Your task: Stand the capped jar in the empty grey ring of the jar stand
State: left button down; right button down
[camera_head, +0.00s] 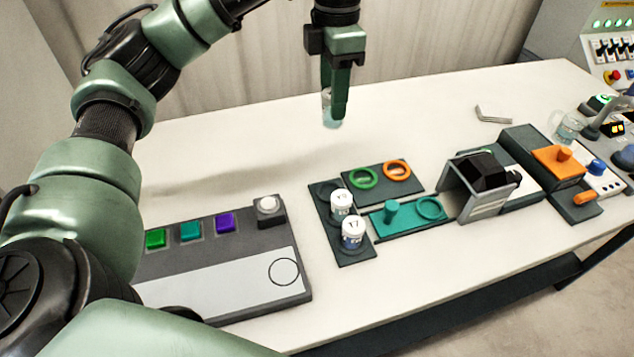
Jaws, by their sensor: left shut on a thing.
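My left gripper (338,112) points down above the back of the white table. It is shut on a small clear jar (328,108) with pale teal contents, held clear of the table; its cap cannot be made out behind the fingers. The dark grey jar stand (333,234) lies in front of it, a little nearer. Two white-topped jars stand upright in it, one in the middle (341,204) and one at the near end (352,234), marked 17. The far grey ring (322,188) of the stand is empty. My right gripper is out of view.
A dark plate with a green ring (363,177) and an orange ring (397,169) adjoins the stand, beside a teal plate with a peg (391,211). A button panel (222,279) lies left. A bracket with a black block (484,172) stands right. The table's back left is clear.

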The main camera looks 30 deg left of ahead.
pick_arm(q)
notch_tip(320, 180, down, 19)
jog(key=shift+r+p, duration=0.15)
jog(key=shift+p, duration=0.65)
jog(key=shift+f, duration=0.2)
jog(key=shift+f, duration=0.2)
jog(key=c, duration=0.9)
grip_release()
jog(key=shift+r, duration=0.1)
